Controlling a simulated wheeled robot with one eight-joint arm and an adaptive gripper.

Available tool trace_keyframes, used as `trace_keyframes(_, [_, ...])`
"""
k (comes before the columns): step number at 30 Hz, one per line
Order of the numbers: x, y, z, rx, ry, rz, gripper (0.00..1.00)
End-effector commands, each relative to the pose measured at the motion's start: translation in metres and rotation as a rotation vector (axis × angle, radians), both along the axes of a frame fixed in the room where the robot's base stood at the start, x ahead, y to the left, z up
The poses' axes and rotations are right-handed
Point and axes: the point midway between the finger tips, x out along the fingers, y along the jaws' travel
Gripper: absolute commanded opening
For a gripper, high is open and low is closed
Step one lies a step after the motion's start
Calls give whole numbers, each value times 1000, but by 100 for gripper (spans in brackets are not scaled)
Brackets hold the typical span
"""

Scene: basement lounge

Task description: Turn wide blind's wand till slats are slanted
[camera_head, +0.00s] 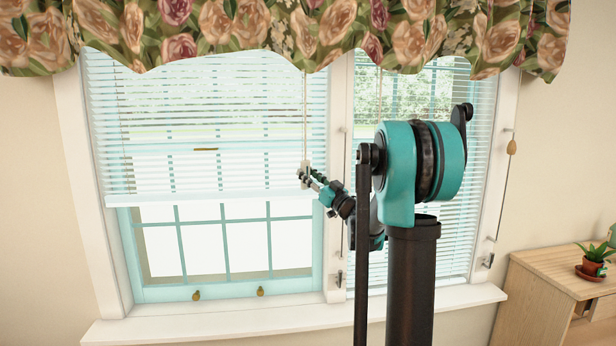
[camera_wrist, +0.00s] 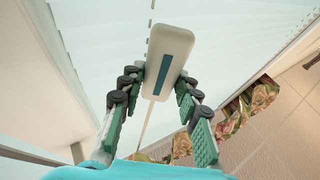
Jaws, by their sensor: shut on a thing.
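The wide blind (camera_head: 200,110) hangs over the left window, lowered about two thirds. Its slats show gaps, and the window bars and greenery outside show through. A thin pale wand or cord (camera_head: 305,110) hangs down its right side from under the valance. At its lower end is a white block-shaped grip with a dark teal stripe, close up in the wrist view (camera_wrist: 170,42). My gripper (camera_head: 307,175) is shut on this grip at the blind's lower right. In the wrist view my gripper (camera_wrist: 157,82) has its fingers on either side of the grip.
A narrow blind (camera_head: 430,120) hangs at the right, partly behind my arm. A floral valance (camera_head: 290,30) covers the tops of both. A sill (camera_head: 190,325) juts below; a wooden cabinet (camera_head: 550,285) with a potted plant (camera_head: 592,262) stands right.

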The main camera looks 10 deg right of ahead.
Motion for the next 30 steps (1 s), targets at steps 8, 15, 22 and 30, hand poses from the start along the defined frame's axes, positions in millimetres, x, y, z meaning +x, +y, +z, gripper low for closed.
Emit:
trace_keyframes(8, [0,-1,0,1,-1,15,4])
trace_keyframes(15, [0,-1,1,1,-2,15,34])
trace_keyframes(22, [0,0,0,1,-1,15,53])
trace_keyframes(30, [-2,-2,-1,0,-1,15,53])
